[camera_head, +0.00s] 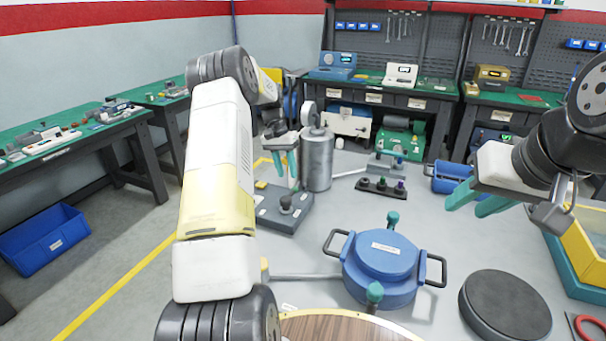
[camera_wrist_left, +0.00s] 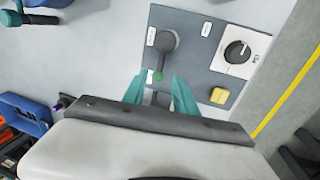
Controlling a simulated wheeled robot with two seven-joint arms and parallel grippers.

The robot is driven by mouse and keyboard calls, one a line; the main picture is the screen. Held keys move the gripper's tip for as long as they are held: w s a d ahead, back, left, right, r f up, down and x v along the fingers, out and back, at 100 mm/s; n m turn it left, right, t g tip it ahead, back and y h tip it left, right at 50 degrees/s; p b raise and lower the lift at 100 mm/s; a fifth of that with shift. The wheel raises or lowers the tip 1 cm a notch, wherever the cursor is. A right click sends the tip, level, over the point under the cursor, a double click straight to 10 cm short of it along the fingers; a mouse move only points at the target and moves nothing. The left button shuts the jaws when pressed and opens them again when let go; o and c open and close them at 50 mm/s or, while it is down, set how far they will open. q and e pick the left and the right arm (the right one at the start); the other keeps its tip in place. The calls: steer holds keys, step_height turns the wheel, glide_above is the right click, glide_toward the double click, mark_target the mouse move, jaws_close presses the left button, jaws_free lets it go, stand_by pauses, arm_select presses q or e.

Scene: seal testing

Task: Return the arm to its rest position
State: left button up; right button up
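My left gripper (camera_head: 287,166) hangs above the grey control base, with its arm reaching in from the left of the head view. In the left wrist view its two teal fingers (camera_wrist_left: 160,92) stand apart with nothing between them. Beyond them lies the grey base (camera_wrist_left: 195,78) with a lever (camera_wrist_left: 163,52), a black dial (camera_wrist_left: 237,52) and a yellow button (camera_wrist_left: 219,96). My right gripper (camera_head: 468,208) is raised at the right of the head view, its teal fingers apart and empty. It is above and to the right of the blue lidded vessel (camera_head: 383,262).
A grey cylinder with a gauge (camera_head: 317,160) stands close to the right of my left gripper. A black disc (camera_head: 505,305) and a yellow-and-teal bin (camera_head: 585,245) lie at right. A small rack (camera_head: 382,186) sits behind the vessel. Workbenches (camera_head: 75,135) line the left and back.

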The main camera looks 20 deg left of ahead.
arm_select(q)
steer(key=shift+a+r, duration=0.1)
steer(key=shift+r, duration=0.45)
steer(key=s+d+r+t, duration=0.1)
steer(key=s+d+r, duration=0.3)
steer(key=s+r, duration=0.45)
steer(key=s+d+r+t, duration=0.2)
steer(key=s+d+r, duration=0.25)
steer(key=r, duration=0.65)
steer(key=s+d+t, duration=0.1)
steer(key=s+d, duration=0.2)
steer(key=s, duration=0.9)
steer(key=s+d+r+n+t, duration=0.1)
steer(key=s+d+t, duration=0.1)
steer(key=s, duration=1)
steer(key=shift+d+t, duration=0.3)
steer(key=shift+d, duration=0.25)
